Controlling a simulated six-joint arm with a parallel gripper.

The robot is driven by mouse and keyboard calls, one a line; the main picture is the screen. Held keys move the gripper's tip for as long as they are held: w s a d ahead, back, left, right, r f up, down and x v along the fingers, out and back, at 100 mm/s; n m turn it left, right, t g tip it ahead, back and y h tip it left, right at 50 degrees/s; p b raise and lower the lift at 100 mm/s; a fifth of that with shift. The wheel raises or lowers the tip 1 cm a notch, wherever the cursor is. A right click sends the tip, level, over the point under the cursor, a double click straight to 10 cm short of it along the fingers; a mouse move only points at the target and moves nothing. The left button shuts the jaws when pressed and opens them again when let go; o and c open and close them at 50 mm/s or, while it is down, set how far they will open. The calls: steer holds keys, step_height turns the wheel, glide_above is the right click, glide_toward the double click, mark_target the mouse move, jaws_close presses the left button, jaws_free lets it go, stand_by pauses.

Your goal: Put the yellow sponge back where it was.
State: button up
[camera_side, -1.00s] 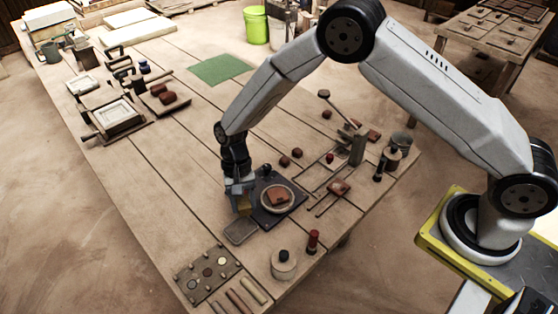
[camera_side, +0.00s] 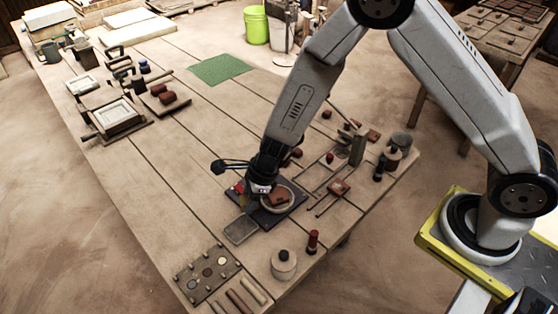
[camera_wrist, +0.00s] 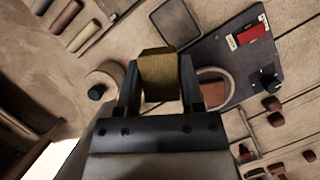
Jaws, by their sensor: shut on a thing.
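The yellow sponge (camera_wrist: 160,76) is a mustard-coloured block between the two fingers of my gripper (camera_wrist: 159,84) in the wrist view. My gripper is shut on it. In the side view my gripper (camera_side: 253,200) is low over the left part of a dark board, and my wrist hides most of the sponge. A shallow grey rimmed tray (camera_side: 241,230) lies on the table just in front of the board; it appears empty. The same tray (camera_wrist: 175,25) shows beyond the sponge in the wrist view. I cannot tell whether the sponge touches anything below.
A studded plate (camera_side: 207,273) lies front left. The table's middle is clear.

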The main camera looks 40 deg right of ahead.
steer(key=shift+s+d+f+m+t+h, duration=0.15)
steer(key=shift+s+d+m+t, duration=0.15)
steer(key=shift+m, duration=0.4)
steer(key=shift+s+d+r+m+t+h, duration=0.1)
steer(key=shift+s+d+m+t+h, duration=0.2)
steer(key=shift+m, duration=0.4)
steer(key=shift+w+d, duration=0.1)
steer(key=shift+d, duration=0.05)
steer(key=shift+w+f, duration=0.1)
steer(key=shift+w+a+f, duration=1.35)
steer(key=shift+w+f, duration=0.65)
steer(key=shift+w, duration=2.25)
glide_above(215, 214)
steer(key=s+d, duration=0.1)
steer(key=shift+s+f, duration=0.1)
steer(key=shift+f, duration=2.6)
steer(key=shift+f, duration=0.1)
steer(key=shift+w+f, duration=0.2)
steer(key=shift+f, duration=1.45)
steer(key=shift+f, duration=0.1)
